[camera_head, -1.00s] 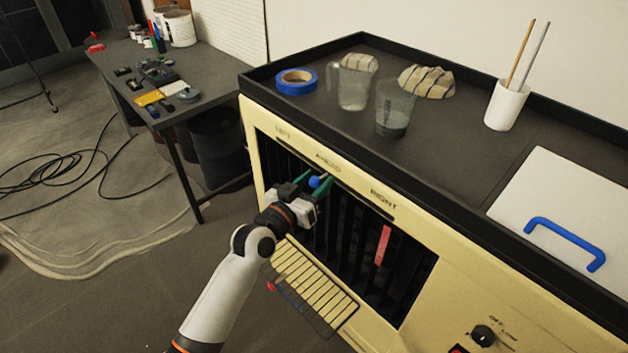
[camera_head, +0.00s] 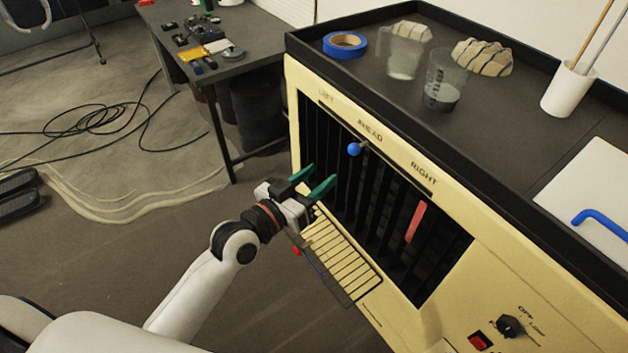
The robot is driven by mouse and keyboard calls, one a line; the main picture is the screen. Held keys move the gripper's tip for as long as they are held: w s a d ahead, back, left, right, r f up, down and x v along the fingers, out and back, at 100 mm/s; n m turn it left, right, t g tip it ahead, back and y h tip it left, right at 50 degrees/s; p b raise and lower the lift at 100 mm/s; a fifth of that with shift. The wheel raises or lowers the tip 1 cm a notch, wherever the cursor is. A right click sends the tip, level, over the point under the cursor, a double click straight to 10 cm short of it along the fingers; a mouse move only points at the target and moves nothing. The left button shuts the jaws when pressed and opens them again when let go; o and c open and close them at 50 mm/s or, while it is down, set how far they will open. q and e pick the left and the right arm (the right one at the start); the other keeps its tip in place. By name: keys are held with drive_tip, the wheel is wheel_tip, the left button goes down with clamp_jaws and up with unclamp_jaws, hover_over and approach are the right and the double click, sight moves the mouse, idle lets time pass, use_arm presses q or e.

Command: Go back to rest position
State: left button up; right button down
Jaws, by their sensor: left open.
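My left gripper (camera_head: 318,181) is open and empty, with green fingertips. It is in front of the cream heater cabinet (camera_head: 450,235), low and to the left of the blue knob (camera_head: 354,149), and apart from it. The knob sits in the slot under the label AHEAD. My left arm (camera_head: 190,290) comes in from the lower left. My right gripper is not in view.
A slatted flap (camera_head: 334,255) juts from the cabinet just below the gripper. The dark tray top (camera_head: 490,140) holds blue tape (camera_head: 345,45), beakers, cloths and a white cup (camera_head: 567,90). A workbench (camera_head: 255,50) and cables (camera_head: 90,118) are at left. Floor at left is mostly free.

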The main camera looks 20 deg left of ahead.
use_arm(q)
drive_tip(key=shift+s+a, duration=0.1)
drive_tip(key=shift+s, duration=0.1)
drive_tip(key=shift+f, duration=0.1)
drive_tip(key=a+f+n+g+y, duration=0.1)
drive_tip(key=a+f+g+y, duration=0.1)
drive_tip(key=f, duration=0.9)
drive_tip(key=a+f+n+g+y, duration=0.1)
drive_tip(key=a+f+g+y, duration=0.1)
drive_tip(key=f, duration=1)
drive_tip(key=s+a+f+g+y, duration=0.1)
drive_tip(key=s+a+f+g, duration=0.1)
drive_tip(key=s+f, duration=0.45)
drive_tip(key=s+a+f+g+y, duration=0.1)
drive_tip(key=s+f, duration=0.2)
drive_tip(key=f, duration=0.7)
drive_tip(key=s+a+f+g, duration=0.1)
drive_tip(key=s+f+g, duration=0.1)
drive_tip(key=s+f, duration=0.4)
drive_tip(key=s+a+f+g+y, duration=0.1)
drive_tip(key=s+f+g, duration=0.2)
drive_tip(key=s, duration=1.2)
drive_tip(key=s+a+f+m+g+y, duration=0.1)
drive_tip(key=s+f+g, duration=0.2)
drive_tip(key=s+f, duration=0.5)
drive_tip(key=shift+s+f, duration=0.35)
drive_tip(key=shift+s, duration=0.8)
